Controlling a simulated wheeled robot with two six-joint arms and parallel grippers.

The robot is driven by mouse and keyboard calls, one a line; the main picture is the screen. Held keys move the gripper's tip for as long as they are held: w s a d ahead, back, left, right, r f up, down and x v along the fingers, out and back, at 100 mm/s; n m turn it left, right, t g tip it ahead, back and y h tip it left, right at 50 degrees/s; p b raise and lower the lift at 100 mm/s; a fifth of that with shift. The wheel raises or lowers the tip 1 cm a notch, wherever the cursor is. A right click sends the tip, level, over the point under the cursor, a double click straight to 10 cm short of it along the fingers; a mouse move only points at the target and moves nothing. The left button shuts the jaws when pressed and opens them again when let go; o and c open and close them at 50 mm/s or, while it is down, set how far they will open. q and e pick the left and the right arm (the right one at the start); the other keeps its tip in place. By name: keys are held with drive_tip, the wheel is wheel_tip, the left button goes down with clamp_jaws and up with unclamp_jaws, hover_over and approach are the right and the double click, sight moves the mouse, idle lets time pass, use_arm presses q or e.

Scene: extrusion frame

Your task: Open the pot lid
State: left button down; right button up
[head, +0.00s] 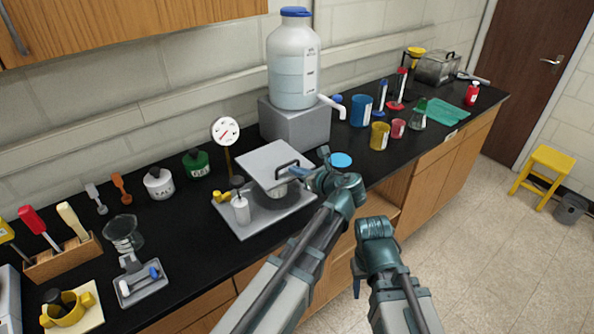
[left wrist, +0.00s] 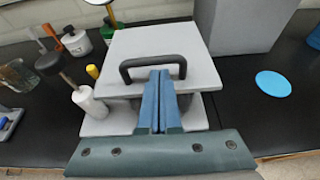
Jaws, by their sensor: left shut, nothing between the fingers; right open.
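The lid is a flat grey square plate (head: 262,160) with a black bar handle (head: 288,165), above a grey base (head: 247,226) on the black counter. In the left wrist view the fingertips (left wrist: 159,72) overlap the near side of the handle (left wrist: 152,66); contact is unclear. My right gripper (head: 357,287) is open and empty, low in front of the cabinets, mostly hidden by its arm.
A blue disc (head: 341,159) lies right. A metal box (head: 437,68) is far right.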

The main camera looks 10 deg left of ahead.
use_arm(q)
drive_tip(key=shift+w+a+r+h+p, duration=0.1)
drive_tip(key=shift+r+h+p, duration=0.05)
drive_tip(key=shift+r+p, duration=0.4)
drive_tip(key=shift+a+r+h+p, duration=0.15)
drive_tip(key=shift+r+p, duration=0.2)
drive_tip(key=shift+p, duration=0.3)
drive_tip(key=shift+g+h, duration=0.7)
drive_tip(key=shift+g, duration=0.1)
drive_tip(key=r+p, duration=0.1)
drive_tip(key=p, duration=0.1)
drive_tip(key=r+p, duration=0.2)
drive_tip(key=p, duration=0.1)
drive_tip(key=w+a+r+p, duration=0.1)
drive_tip(key=p, duration=0.1)
drive_tip(key=shift+r+p, duration=0.2)
drive_tip(key=shift+p, duration=0.1)
drive_tip(key=w+a+r+p, duration=0.9)
drive_tip(key=a+r+p, duration=0.1)
drive_tip(key=a, duration=0.1)
drive_tip(key=shift+a, duration=0.35)
